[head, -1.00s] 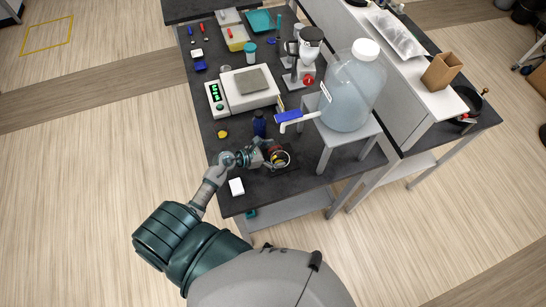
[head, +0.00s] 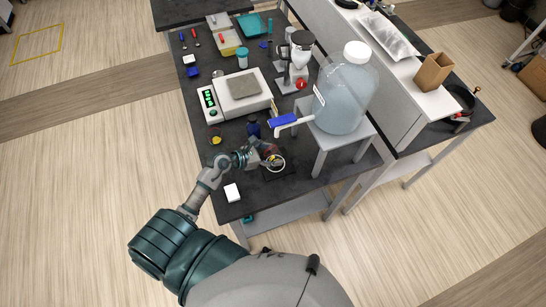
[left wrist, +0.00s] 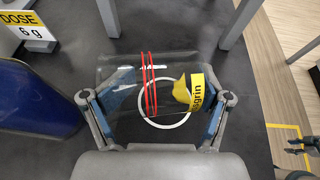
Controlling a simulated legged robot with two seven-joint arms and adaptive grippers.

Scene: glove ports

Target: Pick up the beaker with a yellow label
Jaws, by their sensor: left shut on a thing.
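The clear beaker (left wrist: 120,85) has a yellow label (left wrist: 192,92) with dark lettering and red bands around it. It sits between the fingers of my left gripper (left wrist: 152,110), which is shut on it. In the head view, my left gripper (head: 262,153) is at the front part of the dark bench, and the beaker is small and partly covered by the fingers. A white ring (head: 275,163) shows at the beaker on the bench top. I cannot tell whether the beaker touches the bench.
A dark blue bottle (head: 253,129) stands close behind the gripper. A balance (head: 262,103) is further back. A large water bottle (head: 345,95) with a blue tap stands on a grey stand (head: 336,141) to the right. A white block (head: 232,192) lies near the front edge.

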